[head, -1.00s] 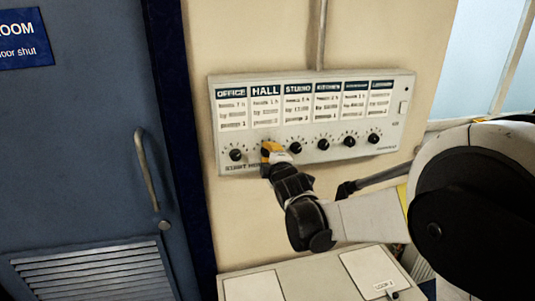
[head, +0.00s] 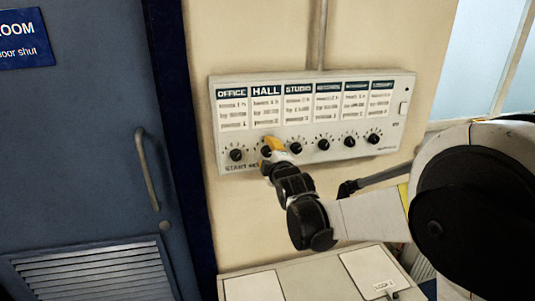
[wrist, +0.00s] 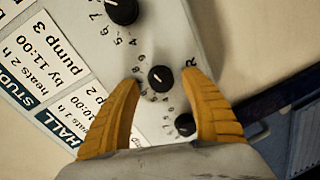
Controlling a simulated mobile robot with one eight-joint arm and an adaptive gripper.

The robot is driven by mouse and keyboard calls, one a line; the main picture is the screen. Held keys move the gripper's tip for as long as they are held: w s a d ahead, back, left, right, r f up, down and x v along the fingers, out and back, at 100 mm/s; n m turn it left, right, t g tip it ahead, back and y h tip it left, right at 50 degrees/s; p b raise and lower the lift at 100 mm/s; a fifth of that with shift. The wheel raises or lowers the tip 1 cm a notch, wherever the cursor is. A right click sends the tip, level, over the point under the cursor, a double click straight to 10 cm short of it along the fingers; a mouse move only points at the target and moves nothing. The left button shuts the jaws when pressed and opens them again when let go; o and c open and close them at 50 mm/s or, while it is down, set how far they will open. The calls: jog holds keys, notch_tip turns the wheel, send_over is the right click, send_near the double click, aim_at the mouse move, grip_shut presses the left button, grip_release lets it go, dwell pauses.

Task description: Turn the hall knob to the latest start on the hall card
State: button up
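The hall knob (wrist: 160,78) is a small black dial with a pale mark, on a numbered scale too small to read surely. In the wrist view it sits between the tips of my gripper (wrist: 163,80), whose yellow fingers are open with a gap on both sides. In the head view the gripper (head: 273,147) is at the hall knob (head: 266,152), below the hall card (head: 265,112).
The white panel (head: 400,118) carries a row of labelled cards with a knob under each. The studio knob (wrist: 122,10) and office knob (wrist: 186,124) flank the hall knob closely. A blue door (head: 90,150) is left; a pale cabinet (head: 315,280) stands below.

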jog(key=shift+s+d, duration=0.1)
jog(key=v, duration=1.2)
jog(key=s+d+f+m+g+h, duration=0.1)
jog(key=s+d+f+m+g, duration=0.2)
jog(key=s+d+m, duration=0.3)
jog(key=s+d+f+m+g+h+b, duration=0.1)
jog(key=s+d+m, duration=0.5)
jog(key=s, duration=0.6)
jog(key=s+d+f+m+g+h, duration=0.2)
jog(key=s+d+f+m+g, duration=0.2)
jog(key=s, duration=0.5)
notch_tip(320, 180, down, 4)
jog(key=shift+s+d+r+m+g+h+b, duration=0.2)
jog(key=shift+s+d+m+g+h+b, duration=0.15)
jog(key=shift+d+m, duration=0.75)
